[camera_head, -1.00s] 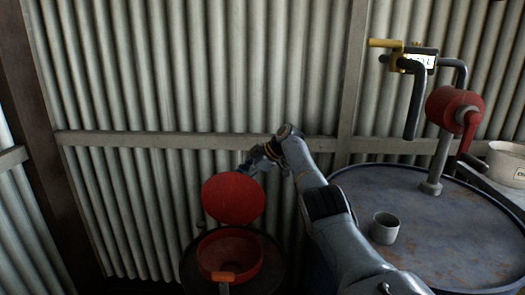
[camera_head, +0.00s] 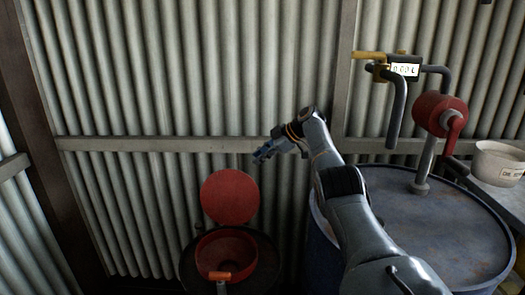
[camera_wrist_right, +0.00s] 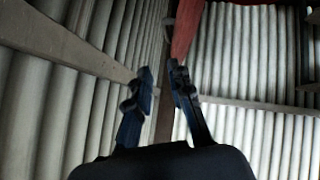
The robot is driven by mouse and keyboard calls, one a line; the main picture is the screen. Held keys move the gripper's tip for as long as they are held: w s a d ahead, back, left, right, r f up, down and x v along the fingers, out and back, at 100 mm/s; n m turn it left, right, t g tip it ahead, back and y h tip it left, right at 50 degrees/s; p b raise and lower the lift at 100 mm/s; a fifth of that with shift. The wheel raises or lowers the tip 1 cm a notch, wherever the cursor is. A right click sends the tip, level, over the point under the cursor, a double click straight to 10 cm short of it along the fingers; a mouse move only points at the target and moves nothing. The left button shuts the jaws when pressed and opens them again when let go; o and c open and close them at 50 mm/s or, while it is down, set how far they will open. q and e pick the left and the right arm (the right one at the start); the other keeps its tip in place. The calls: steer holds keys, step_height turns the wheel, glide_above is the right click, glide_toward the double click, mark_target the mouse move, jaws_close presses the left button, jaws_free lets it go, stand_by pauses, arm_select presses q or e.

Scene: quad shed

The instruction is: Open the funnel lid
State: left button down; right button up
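The red funnel (camera_head: 210,262) sits low in the head view, with an orange-tipped handle (camera_head: 218,276) at its front. Its round red lid (camera_head: 229,196) stands raised at the back of the funnel, so the bowl is open. My right gripper (camera_head: 260,156) is above and a little right of the lid, apart from it. In the right wrist view its fingers (camera_wrist_right: 160,76) are a little apart with nothing between them. A red surface (camera_wrist_right: 187,28), probably the lid, shows beyond the fingertips. My left gripper is not in view.
A white bucket (camera_head: 498,160) is at the right edge. A corrugated wall (camera_head: 150,80) closes the back.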

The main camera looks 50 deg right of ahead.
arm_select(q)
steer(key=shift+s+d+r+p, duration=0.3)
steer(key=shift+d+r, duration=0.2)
arm_select(e)
steer(key=v, duration=1.2)
steer(key=shift+d+r, duration=0.2)
steer(key=shift+d, duration=0.05)
steer(key=shift+s, duration=0.1)
